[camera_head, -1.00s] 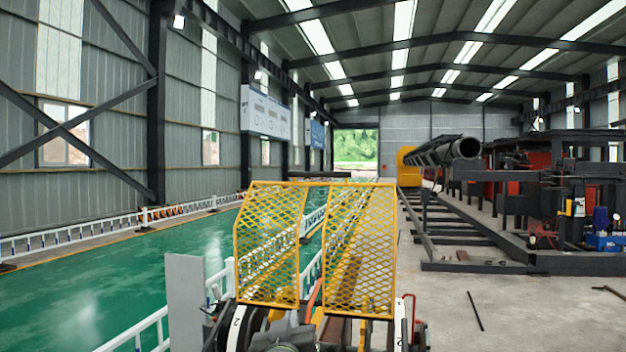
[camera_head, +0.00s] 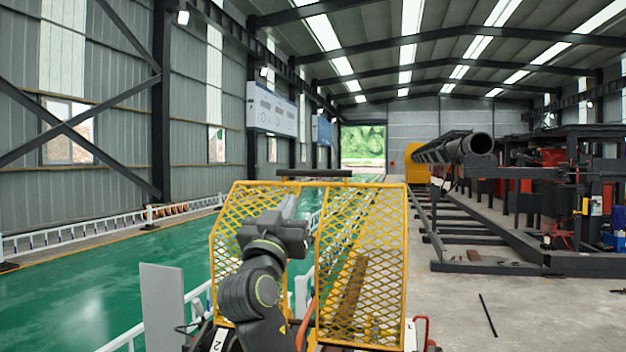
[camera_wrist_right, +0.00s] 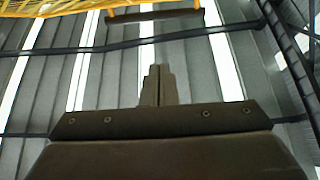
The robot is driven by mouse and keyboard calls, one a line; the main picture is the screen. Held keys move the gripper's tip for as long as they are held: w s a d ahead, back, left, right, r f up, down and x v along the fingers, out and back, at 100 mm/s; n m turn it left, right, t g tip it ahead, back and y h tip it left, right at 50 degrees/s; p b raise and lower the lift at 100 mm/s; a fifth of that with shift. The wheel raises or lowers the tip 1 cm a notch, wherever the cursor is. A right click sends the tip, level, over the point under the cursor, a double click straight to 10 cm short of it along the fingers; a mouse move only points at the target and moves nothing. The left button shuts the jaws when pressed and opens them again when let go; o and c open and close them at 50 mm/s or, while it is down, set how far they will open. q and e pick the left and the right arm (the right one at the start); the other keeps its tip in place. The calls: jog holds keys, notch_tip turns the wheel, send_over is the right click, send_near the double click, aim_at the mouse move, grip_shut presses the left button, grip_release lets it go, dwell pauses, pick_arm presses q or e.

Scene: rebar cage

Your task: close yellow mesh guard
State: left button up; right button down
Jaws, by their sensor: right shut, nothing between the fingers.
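The yellow mesh guard (camera_head: 365,265) stands raised in front of me, with two mesh panels in yellow frames. A dark bar (camera_head: 313,173) runs along its top edge. My right gripper (camera_head: 289,204) is in front of the left panel and hides part of it, its fingers pointing up below the bar. I cannot tell whether it touches the mesh. In the right wrist view the fingers (camera_wrist_right: 158,85) are shut and empty. The mesh (camera_wrist_right: 60,12) shows at the upper left there, and the dark bar (camera_wrist_right: 155,17) is beyond the fingertips, apart from them. My left gripper is not in view.
A grey upright plate (camera_head: 163,305) and a white railing (camera_head: 197,300) stand left of the guard. A large pipe (camera_head: 470,145) and dark machinery (camera_head: 560,190) are at the right. Green floor (camera_head: 100,290) lies left; bare concrete floor lies right.

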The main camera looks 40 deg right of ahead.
aim_at(304, 174)
jog(key=p+x, duration=0.7)
jog(key=x, duration=0.4)
jog(key=shift+w+d+r+p, duration=0.1)
jog(key=shift+d+p, duration=0.1)
jog(key=shift+p, duration=0.2)
jog(key=shift+w+d, duration=0.25)
pick_arm(q)
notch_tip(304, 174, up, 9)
jog(key=p, duration=0.1)
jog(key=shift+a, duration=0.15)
pick_arm(e)
jog(key=shift+w+d+f, duration=0.5)
jog(key=shift+d, duration=0.05)
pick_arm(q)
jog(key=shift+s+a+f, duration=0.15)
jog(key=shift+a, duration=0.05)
